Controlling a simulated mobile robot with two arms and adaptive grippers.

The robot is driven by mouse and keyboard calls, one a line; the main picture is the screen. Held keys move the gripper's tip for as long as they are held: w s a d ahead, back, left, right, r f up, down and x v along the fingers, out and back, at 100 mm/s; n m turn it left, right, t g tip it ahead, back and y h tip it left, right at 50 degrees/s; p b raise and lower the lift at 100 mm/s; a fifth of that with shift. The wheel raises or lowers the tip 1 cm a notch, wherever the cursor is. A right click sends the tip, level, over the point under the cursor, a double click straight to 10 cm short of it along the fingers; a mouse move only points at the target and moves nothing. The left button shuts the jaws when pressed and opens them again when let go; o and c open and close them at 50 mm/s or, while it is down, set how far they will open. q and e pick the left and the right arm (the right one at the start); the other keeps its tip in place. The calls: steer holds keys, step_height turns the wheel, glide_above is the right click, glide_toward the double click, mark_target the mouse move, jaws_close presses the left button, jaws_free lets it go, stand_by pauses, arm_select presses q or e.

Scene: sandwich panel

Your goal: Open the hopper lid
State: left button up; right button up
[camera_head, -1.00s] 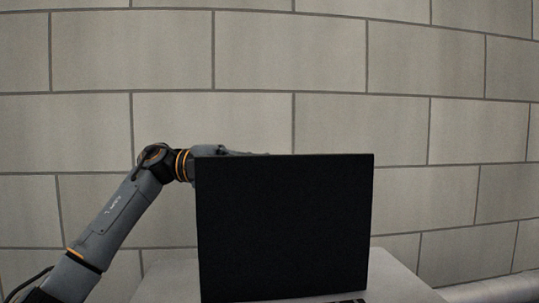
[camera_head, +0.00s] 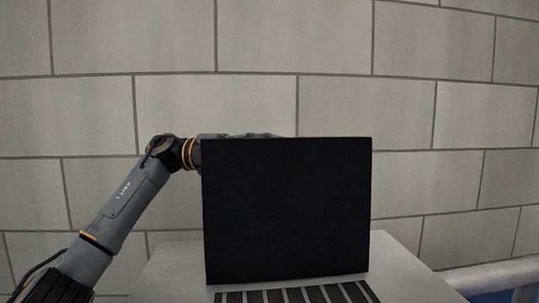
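The hopper lid (camera_head: 288,212) is a flat black panel that stands upright in the middle of the view, on a light grey machine top. A dark slatted grille (camera_head: 297,294) shows just below its lower edge. My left arm comes in from the left and its wrist reaches behind the lid's upper left corner. Only a thin strip of my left gripper (camera_head: 245,136) shows above the lid's top edge. Its fingers are hidden behind the lid, so I cannot see whether they are open or touch it. My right gripper is not in view.
The light grey machine top (camera_head: 402,268) shows bare on both sides of the lid. A pale pipe or rail (camera_head: 495,275) runs at the lower right, with some blue below it. A grey block wall (camera_head: 460,120) fills the background.

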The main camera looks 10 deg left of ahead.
arm_select(q)
steer(key=w+a, duration=0.1)
steer(key=a, duration=1.1)
steer(key=shift+f, duration=0.25)
